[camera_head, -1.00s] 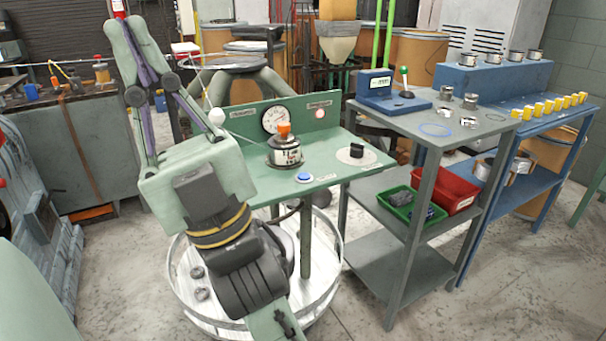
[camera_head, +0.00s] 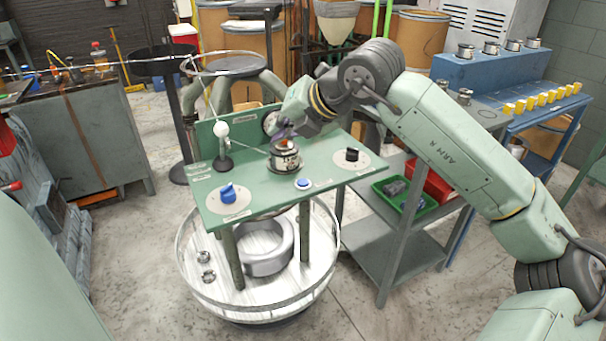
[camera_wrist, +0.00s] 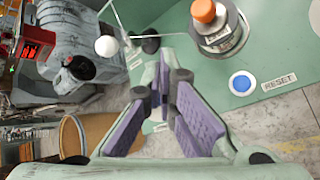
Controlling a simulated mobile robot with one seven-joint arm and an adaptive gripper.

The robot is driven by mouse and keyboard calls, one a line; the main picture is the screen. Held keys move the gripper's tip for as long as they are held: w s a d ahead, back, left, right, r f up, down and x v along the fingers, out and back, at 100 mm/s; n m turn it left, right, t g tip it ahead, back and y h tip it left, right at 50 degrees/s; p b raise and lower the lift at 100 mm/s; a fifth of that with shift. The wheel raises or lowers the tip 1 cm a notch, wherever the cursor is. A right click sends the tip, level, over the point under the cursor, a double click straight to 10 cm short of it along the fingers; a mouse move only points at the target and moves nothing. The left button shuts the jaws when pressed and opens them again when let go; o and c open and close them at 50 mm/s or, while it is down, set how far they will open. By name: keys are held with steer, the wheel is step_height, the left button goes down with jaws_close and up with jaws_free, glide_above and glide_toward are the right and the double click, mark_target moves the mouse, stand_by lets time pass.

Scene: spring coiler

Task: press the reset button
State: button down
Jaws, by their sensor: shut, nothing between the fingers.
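The blue reset button (camera_head: 303,183) sits in a white ring near the front edge of the green panel table, right of centre. It also shows in the wrist view (camera_wrist: 241,83), beside its RESET label (camera_wrist: 279,82). My gripper (camera_head: 285,132) is shut and empty, above the back of the table near the gauge and the silver canister. In the wrist view its purple-padded fingers (camera_wrist: 161,72) come together to the left of the button and apart from it. Nothing covers the button in either view.
The silver canister with an orange top (camera_head: 284,157) stands close behind the button. A black knob (camera_head: 352,155) is to its right, a blue knob (camera_head: 228,193) to its left. A thin rod with a white ball (camera_head: 221,129) rises at the left. The table front is clear.

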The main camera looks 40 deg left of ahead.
steer(key=m+t+h, duration=0.1)
steer(key=m+t, duration=0.1)
glide_above(307, 180)
steer(key=shift+f, duration=0.25)
steer(key=shift+s+f, duration=0.1)
step_height(307, 180, down, 8)
steer(key=b, duration=0.4)
steer(key=shift+b, duration=0.4)
steer(key=shift+f+b, duration=0.3)
steer(key=shift+b, duration=0.1)
steer(key=shift+f, duration=0.15)
stand_by(0.4)
steer(key=shift+f+b, duration=0.3)
steer(key=shift+b, duration=0.4)
